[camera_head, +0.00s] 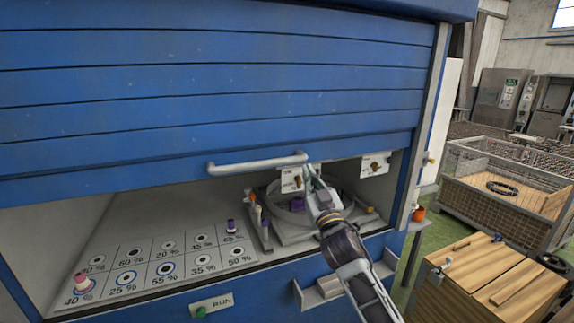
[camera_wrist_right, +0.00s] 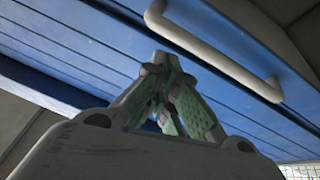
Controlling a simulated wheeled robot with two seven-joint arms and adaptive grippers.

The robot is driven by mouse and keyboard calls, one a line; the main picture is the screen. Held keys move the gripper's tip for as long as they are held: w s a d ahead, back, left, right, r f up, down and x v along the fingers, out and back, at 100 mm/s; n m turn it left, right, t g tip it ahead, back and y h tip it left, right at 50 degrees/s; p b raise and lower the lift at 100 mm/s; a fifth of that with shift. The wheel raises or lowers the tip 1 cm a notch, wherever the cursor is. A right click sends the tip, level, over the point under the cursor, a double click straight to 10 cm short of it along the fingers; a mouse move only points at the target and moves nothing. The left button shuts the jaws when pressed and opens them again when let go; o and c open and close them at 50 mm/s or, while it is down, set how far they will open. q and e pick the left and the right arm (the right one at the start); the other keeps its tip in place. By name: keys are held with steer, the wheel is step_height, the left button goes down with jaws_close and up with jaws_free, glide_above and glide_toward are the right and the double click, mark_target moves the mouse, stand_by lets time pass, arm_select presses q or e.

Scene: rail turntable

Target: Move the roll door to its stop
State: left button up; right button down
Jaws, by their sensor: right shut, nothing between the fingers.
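The blue slatted roll door (camera_head: 200,85) fills the upper part of the head view, its lower edge well above the cabinet floor. A pale bar handle (camera_head: 258,164) is fixed along the door's bottom slat. My right gripper (camera_head: 312,170) is shut and empty near the right end of the handle. In the right wrist view the gripper (camera_wrist_right: 165,75) points up toward the blue door (camera_wrist_right: 85,55), and the handle (camera_wrist_right: 212,52) passes above and to the right of it, not between the fingers. Whether the gripper touches the door cannot be told. My left gripper is not in view.
Inside the cabinet are a panel with percent markings (camera_head: 165,268) and a round turntable (camera_head: 290,215). A green RUN button (camera_head: 201,312) is on the front. A wire crate (camera_head: 510,190) and a wooden box (camera_head: 490,280) stand at right.

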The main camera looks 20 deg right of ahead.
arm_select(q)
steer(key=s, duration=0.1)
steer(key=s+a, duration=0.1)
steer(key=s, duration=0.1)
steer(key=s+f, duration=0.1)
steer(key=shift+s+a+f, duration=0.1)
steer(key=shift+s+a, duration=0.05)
arm_select(e)
steer(key=r, duration=0.1)
steer(key=s+a+r+m+t+y, duration=0.1)
steer(key=shift+a+r+y, duration=0.1)
steer(key=shift+r+y, duration=0.2)
steer(key=shift+w+r, duration=0.1)
steer(key=shift+p+x, duration=1.65)
steer(key=shift+x, duration=3.25)
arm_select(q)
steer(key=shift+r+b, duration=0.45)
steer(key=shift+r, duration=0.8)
arm_select(e)
steer(key=shift+w+f, duration=0.15)
steer(key=shift+f, duration=0.8)
steer(key=shift+w+f, duration=0.1)
steer(key=shift+f, duration=0.85)
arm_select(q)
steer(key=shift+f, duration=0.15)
arm_select(e)
steer(key=shift+f, duration=0.15)
